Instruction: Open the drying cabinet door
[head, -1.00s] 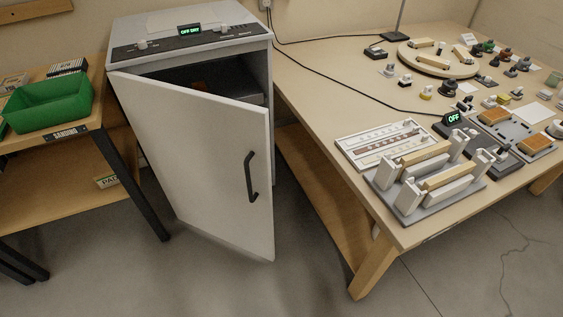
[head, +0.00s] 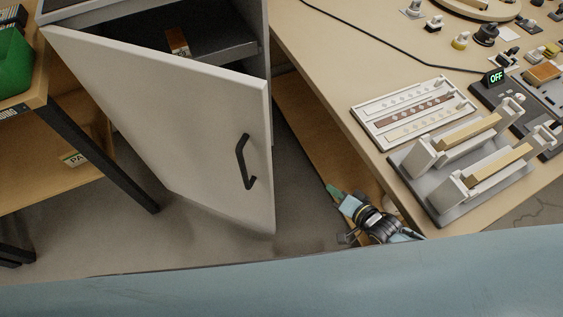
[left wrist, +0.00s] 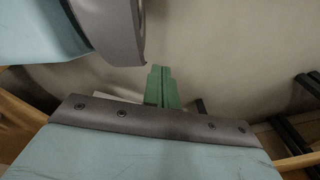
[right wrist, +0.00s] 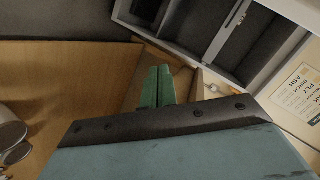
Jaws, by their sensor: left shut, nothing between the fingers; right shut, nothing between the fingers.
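The drying cabinet (head: 262,40) stands at the upper left of the head view, with its white door (head: 175,115) standing ajar. A dark shelf with a small brown block (head: 178,42) shows inside. The black handle (head: 244,162) is on the door's right side. My right gripper (head: 332,191) is to the right of the door and apart from the handle, beside the bench's front edge. Its green fingers are together and empty in the right wrist view (right wrist: 158,86). My left gripper is hidden in the head view; its green fingers are together and empty in the left wrist view (left wrist: 162,86).
The bench (head: 320,75) on the right holds a grey clamp fixture (head: 435,185) and a sample tray (head: 385,125) near its edge. A side table with a black leg (head: 100,155) and green bin (head: 14,65) stands left. Open floor lies between door and bench.

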